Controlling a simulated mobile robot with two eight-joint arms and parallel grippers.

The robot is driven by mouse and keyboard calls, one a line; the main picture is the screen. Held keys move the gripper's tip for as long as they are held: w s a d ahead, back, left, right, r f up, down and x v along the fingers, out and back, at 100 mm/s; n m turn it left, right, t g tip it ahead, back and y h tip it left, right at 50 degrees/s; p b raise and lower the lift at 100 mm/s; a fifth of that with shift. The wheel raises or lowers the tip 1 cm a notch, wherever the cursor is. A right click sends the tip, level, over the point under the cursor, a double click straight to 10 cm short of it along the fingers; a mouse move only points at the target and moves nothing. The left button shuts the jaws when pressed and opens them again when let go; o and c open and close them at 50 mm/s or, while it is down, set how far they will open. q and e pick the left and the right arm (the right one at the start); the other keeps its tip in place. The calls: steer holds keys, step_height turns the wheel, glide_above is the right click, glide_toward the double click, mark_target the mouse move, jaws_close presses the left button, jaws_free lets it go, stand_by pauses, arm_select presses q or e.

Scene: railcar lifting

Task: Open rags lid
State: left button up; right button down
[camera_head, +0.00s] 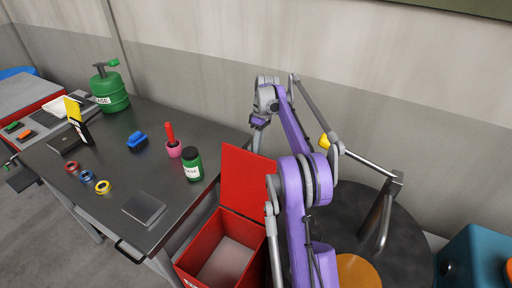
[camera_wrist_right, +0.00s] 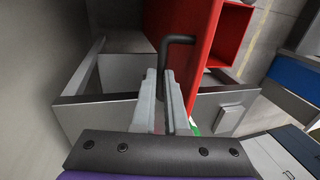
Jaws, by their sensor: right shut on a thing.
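The red rags bin (camera_head: 186,264) stands on the floor right of the workbench, with pale grey inside showing. Its red lid (camera_head: 247,178) stands raised, nearly upright, at the bin's back edge. In the right wrist view the lid (camera_wrist_right: 184,22) is a red panel with a black bent handle (camera_wrist_right: 178,39). My right gripper (camera_wrist_right: 172,85) is shut on this handle, its two grey fingers on either side of the lower end. In the head view the right gripper (camera_head: 257,138) is at the lid's top edge, its tips partly hidden. My left gripper is out of view.
The dark workbench (camera_head: 110,175) on the left holds a green grease can (camera_head: 110,90), a green jar (camera_head: 193,165), a pink pot (camera_head: 173,148), tape rolls (camera_head: 87,177) and a grey plate (camera_head: 144,208). A teal box (camera_head: 475,262) stands right. The wall is close behind.

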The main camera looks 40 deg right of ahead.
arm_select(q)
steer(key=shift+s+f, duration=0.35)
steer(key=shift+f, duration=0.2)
arm_select(e)
steer(key=shift+g, duration=0.3)
steer(key=x, duration=0.4)
steer(key=shift+s+d+f, duration=0.15)
steer(key=shift+d+f, duration=0.05)
steer(key=shift+d, duration=0.05)
steer(key=c, duration=0.9)
jaws_free()
steer(key=shift+r, duration=0.15)
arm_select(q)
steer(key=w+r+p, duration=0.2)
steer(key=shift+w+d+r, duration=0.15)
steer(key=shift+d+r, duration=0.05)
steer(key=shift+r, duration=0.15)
arm_select(e)
steer(key=v, duration=1.4)
steer(key=shift+s+a+r, duration=0.1)
steer(key=shift+r, duration=0.35)
